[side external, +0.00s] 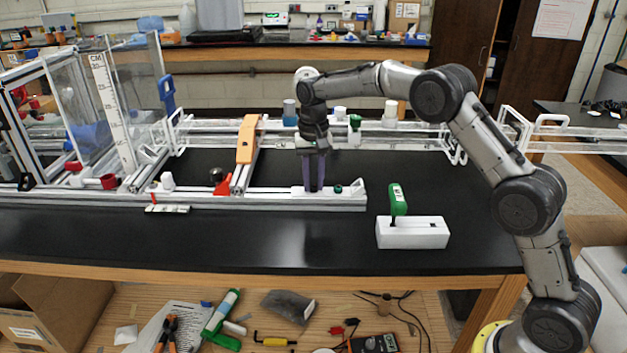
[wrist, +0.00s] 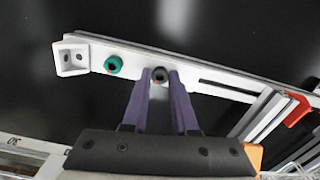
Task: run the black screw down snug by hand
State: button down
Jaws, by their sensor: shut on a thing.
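My gripper (side external: 314,189) points straight down over the right end of the front aluminium rail (side external: 280,203), its purple fingers close together. In the wrist view my gripper (wrist: 160,76) has its fingertips on either side of the dark round head of the black screw (wrist: 160,73), shut on it. The screw sits upright in the pale plate (wrist: 135,68) on the rail. How far its head stands above the plate cannot be told.
A teal-ringed screw (wrist: 113,65) sits close beside the fingers; it also shows in the side view (side external: 338,188). A corner bracket (wrist: 73,57) ends the rail. A green-handled tool (side external: 398,200) stands in a white block (side external: 412,233). An orange-topped crossbar (side external: 247,140) stands left.

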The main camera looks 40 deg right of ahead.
aim_at(314, 190)
jog(key=c, duration=0.9)
grip_release()
jog(key=shift+r, duration=0.25)
jog(key=shift+c, duration=0.2)
jog(key=shift+o, duration=1.3)
jog(key=shift+f, duration=0.15)
notch_tip(314, 190, up, 14)
